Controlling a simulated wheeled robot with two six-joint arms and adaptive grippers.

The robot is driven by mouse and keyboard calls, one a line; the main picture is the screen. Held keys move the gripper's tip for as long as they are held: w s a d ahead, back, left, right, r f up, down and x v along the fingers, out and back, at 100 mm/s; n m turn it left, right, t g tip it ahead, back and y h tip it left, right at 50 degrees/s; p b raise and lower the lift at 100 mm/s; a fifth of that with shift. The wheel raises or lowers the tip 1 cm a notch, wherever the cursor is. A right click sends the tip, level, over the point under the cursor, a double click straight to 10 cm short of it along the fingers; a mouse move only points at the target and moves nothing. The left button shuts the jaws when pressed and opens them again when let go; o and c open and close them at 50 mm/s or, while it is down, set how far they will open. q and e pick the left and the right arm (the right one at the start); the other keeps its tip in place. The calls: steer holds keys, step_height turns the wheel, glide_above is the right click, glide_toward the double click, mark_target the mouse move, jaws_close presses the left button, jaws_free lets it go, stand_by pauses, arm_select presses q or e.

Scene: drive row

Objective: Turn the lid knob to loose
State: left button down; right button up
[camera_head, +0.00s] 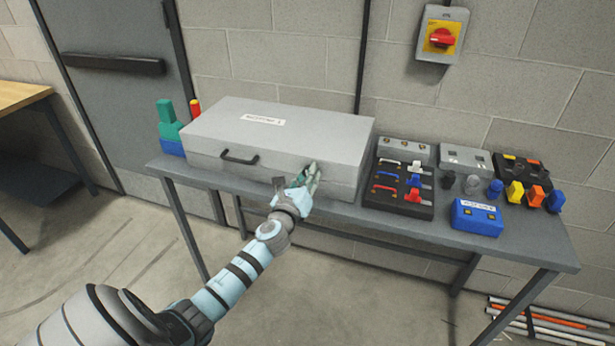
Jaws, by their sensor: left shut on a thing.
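A large grey case (275,128) with a closed lid and a white label lies on the grey table. A dark handle (240,159) sits on the left part of its front face. My left gripper (311,176) is at the right part of that front face, near the lid seam. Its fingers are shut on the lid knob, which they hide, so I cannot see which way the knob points. My right gripper is not in view.
The table (345,211) also bears a black tray (399,190) of switches, a blue box (478,216) and several coloured connectors right of the case. A green part (168,120) stands left of it. A red switch (441,38) is on the wall.

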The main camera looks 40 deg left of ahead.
arm_select(q)
steer(key=n+b, duration=0.1)
steer(key=n, duration=0.6)
steer(key=shift+d, duration=0.1)
steer(key=n+b, duration=0.1)
steer(key=n, duration=0.2)
steer(key=shift+n, duration=0.3)
steer(key=shift+n+b, duration=0.45)
steer(key=shift+n, duration=1.05)
steer(key=c, duration=1.3)
jaws_free()
steer(key=shift+r, duration=0.1)
steer(key=shift+c, duration=0.2)
